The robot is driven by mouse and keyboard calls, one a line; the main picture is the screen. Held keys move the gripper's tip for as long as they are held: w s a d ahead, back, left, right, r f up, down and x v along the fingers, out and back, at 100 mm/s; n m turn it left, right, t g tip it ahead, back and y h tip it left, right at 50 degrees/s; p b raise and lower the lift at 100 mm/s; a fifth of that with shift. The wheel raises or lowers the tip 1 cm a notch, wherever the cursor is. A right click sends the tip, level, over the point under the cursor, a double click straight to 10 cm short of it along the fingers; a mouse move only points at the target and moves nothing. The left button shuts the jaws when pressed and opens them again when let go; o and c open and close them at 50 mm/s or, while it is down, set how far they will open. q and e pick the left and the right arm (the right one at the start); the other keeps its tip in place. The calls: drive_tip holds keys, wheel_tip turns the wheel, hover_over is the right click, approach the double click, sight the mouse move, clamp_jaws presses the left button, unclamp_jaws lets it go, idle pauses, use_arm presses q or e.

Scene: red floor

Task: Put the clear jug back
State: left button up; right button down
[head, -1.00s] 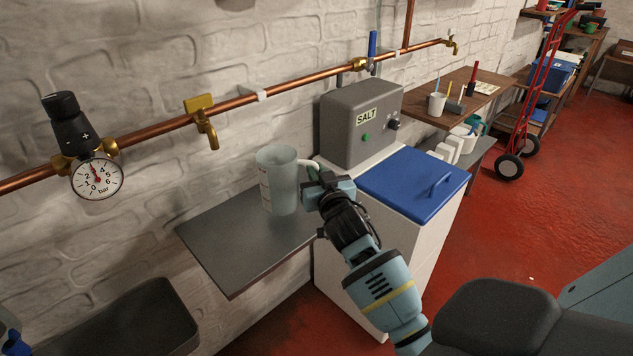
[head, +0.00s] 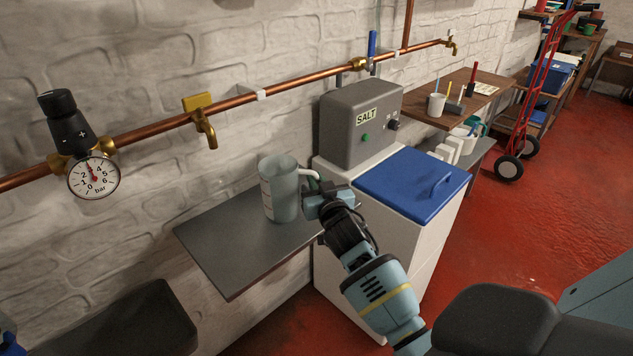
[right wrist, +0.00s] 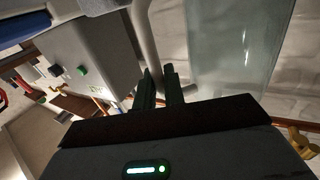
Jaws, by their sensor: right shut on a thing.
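The clear jug (head: 279,190) stands upright over the grey wall shelf (head: 228,252), left of the white cabinet. Its base is at or just above the shelf top; I cannot tell whether it touches. My right gripper (head: 312,196) is at the jug's right side, shut on its pale handle. In the right wrist view the fingers (right wrist: 159,88) close around the handle (right wrist: 146,45), with the clear jug wall (right wrist: 232,50) to the right. My left gripper is not in view.
The white cabinet (head: 338,262) with blue lid (head: 412,184) and grey SALT box (head: 358,122) stands close right of the shelf. A copper pipe (head: 150,129) with a brass tap (head: 205,130) runs along the wall above. The shelf's left and front are clear.

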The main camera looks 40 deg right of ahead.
drive_tip(key=c, duration=1.5)
unclamp_jaws()
drive_tip(key=shift+r, duration=0.15)
drive_tip(key=shift+p+v, duration=0.45)
drive_tip(key=shift+v, duration=5.6)
drive_tip(key=shift+d, duration=0.1)
